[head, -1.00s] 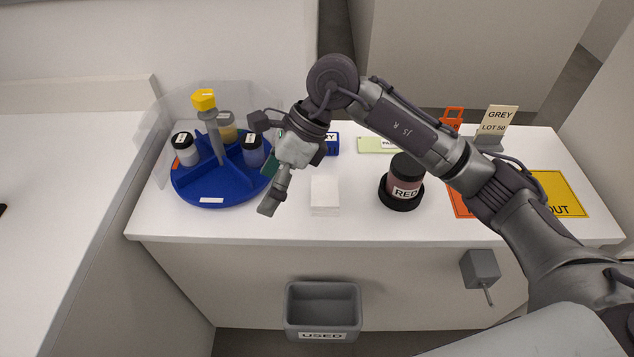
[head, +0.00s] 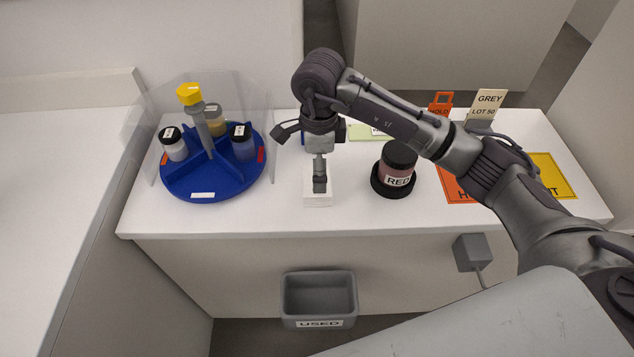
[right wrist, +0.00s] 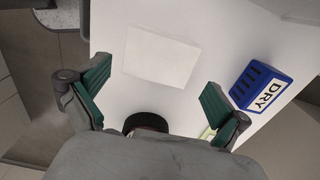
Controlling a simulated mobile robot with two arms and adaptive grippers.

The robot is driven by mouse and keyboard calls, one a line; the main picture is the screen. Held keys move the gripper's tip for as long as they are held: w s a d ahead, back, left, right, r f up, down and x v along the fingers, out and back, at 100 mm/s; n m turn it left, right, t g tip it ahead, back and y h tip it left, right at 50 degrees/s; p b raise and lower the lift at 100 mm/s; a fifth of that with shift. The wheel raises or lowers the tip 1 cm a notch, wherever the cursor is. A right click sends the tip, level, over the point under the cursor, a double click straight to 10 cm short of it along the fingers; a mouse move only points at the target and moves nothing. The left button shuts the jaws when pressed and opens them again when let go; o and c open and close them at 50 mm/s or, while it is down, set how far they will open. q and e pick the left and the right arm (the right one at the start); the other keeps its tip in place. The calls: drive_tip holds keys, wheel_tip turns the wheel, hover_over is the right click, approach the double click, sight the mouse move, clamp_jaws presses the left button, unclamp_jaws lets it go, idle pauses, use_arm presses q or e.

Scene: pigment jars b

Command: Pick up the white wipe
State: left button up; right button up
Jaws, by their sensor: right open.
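The white wipe (head: 318,198) lies on the white counter in front of my right gripper, partly hidden by it in the head view. In the right wrist view the white wipe (right wrist: 161,57) is a pale, flat square beyond and between the fingers. My right gripper (head: 320,184) points down over the wipe in the head view. Its green-padded fingers (right wrist: 152,98) are spread wide and hold nothing. I cannot tell how high it is above the wipe. My left gripper is not in view.
A RED jar (head: 397,165) stands right of the wipe. A blue DRY block (right wrist: 262,86) is nearby. A grey USED bin (head: 319,296) hangs below the counter's front edge.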

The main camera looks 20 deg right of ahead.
sight(310, 199)
drive_tip(key=f, duration=0.2)
drive_tip(key=f+p, duration=0.1)
drive_tip(key=f, duration=0.1)
drive_tip(key=shift+a+f, duration=0.2)
drive_tip(key=shift+f, duration=0.2)
drive_tip(key=c, duration=0.6)
